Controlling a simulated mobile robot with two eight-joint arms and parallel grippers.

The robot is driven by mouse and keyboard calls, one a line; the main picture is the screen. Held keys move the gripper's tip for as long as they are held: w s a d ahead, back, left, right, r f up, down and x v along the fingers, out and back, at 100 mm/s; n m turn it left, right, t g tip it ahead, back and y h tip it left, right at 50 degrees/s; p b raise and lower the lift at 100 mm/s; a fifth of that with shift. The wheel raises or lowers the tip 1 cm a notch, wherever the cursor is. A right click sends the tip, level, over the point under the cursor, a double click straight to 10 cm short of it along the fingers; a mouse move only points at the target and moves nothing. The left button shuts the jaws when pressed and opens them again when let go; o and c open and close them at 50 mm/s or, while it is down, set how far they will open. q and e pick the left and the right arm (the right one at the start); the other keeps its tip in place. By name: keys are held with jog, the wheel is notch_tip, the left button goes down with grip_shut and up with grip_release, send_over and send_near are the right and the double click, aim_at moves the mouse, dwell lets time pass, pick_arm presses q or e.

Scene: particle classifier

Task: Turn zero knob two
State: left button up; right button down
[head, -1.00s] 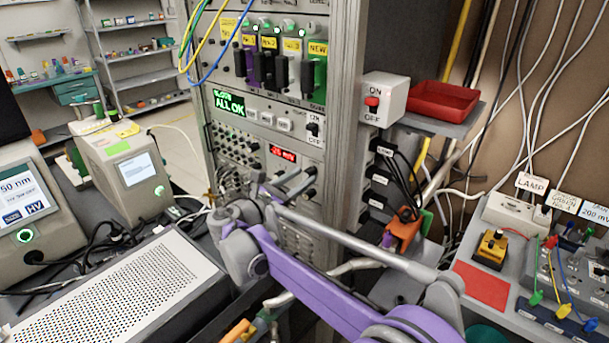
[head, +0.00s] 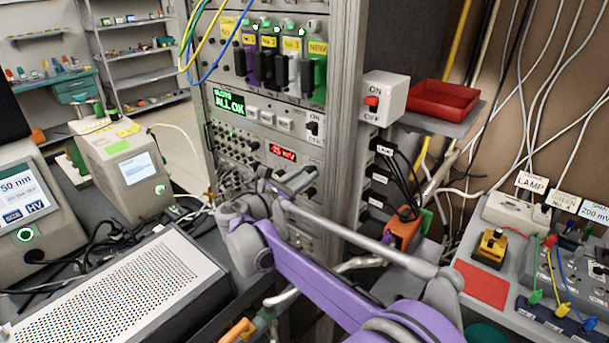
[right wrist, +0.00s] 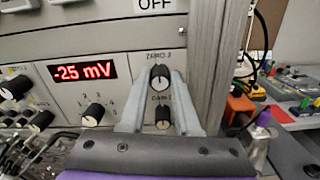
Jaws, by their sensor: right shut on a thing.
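The ZERO 2 knob (right wrist: 160,77) is a black knob with a pale pointer mark, under its printed label on the rack's grey panel. My right gripper (right wrist: 162,74) is shut on it, one fingertip on each side. In the head view my right gripper (head: 303,182) reaches the lower rack panel, and the fingers partly hide the knobs there. The red display (right wrist: 82,72) left of the knob reads -25 mV. My left gripper is in neither view.
The GAIN 2 knob (right wrist: 162,117) sits just below, between my fingers. Another black knob (right wrist: 93,115) is to the left. The rack's upright post (right wrist: 208,60) stands close on the right. An ON/OFF switch box (head: 383,98) is on the rack's side.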

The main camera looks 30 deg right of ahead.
jog(key=m+p, duration=0.1)
jog(key=m, duration=0.3)
jog(key=shift+m, duration=0.4)
jog(key=m+p, duration=0.1)
jog(key=m, duration=0.4)
jog(key=m+p, duration=0.1)
jog(key=m, duration=0.4)
jog(key=shift+p, duration=0.35)
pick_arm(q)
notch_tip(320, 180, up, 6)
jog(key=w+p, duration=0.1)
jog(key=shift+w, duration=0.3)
pick_arm(e)
jog(key=m, duration=0.4)
jog(key=shift+m, duration=0.4)
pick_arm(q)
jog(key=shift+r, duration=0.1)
pick_arm(e)
jog(key=shift+f, duration=0.1)
jog(key=c, duration=0.9)
grip_release()
